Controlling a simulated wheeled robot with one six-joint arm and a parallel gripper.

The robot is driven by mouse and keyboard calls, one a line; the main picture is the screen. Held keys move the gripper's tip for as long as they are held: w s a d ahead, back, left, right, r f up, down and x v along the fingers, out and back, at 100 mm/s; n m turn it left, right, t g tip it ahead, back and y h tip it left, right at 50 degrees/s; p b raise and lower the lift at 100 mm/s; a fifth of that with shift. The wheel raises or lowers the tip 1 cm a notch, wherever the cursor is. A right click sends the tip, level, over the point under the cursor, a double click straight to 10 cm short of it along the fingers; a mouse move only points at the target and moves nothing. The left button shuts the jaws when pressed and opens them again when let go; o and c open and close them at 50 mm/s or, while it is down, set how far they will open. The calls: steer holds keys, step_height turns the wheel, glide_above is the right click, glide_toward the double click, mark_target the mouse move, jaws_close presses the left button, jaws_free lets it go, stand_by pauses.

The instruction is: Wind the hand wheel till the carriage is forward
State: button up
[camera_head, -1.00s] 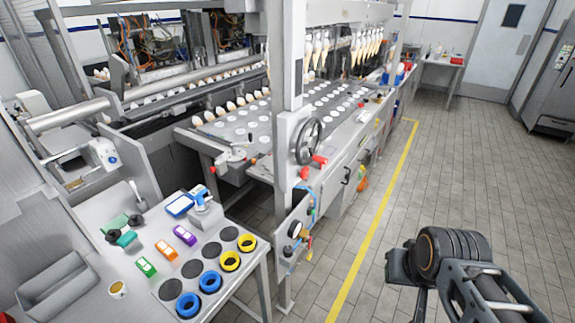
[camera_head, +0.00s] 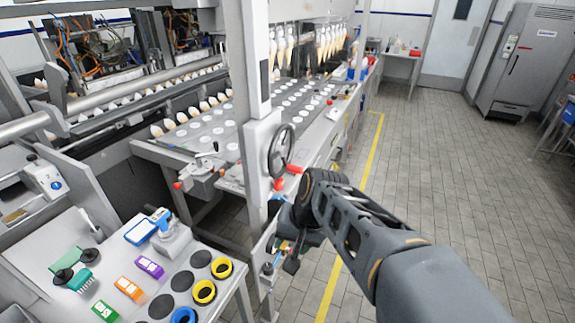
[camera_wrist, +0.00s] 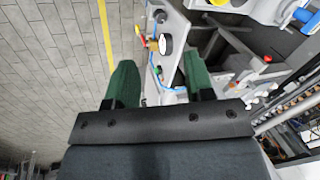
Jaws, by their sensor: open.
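The hand wheel (camera_head: 281,150), a dark ring with a red handle (camera_head: 294,169), is mounted on the white post (camera_head: 258,150) of the cone machine. My gripper (camera_wrist: 162,78) is open, its two green fingers spread and nothing between them. In the head view, my arm's end is just below and right of the wheel, apart from it. The finger details are hard to make out there. The hand wheel is not clearly seen in the wrist view. A deck with white discs and cones (camera_head: 222,128) lies behind the post; I cannot tell which part is the carriage.
A gauge (camera_wrist: 165,43) with red and yellow valves is close beyond my fingers. A side table (camera_head: 105,250) with colored blocks and rings stands at lower left. A yellow floor line (camera_head: 366,165) runs along the machine.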

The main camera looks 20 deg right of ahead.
steer(key=w+d+m+y+b, duration=0.1)
steer(key=w+d+m+y, duration=0.3)
steer(key=m, duration=0.3)
steer(key=m+t+y+b, duration=0.2)
steer(key=m+t+y, duration=0.4)
steer(key=m+t, duration=0.6)
glide_toward(296, 167)
steer(key=shift+m+g+h, duration=0.3)
steer(key=shift+m+g, duration=0.2)
steer(key=p+x, duration=0.3)
steer(key=x, duration=0.7)
steer(key=shift+d, duration=0.1)
steer(key=shift+c, duration=0.2)
jaws_close()
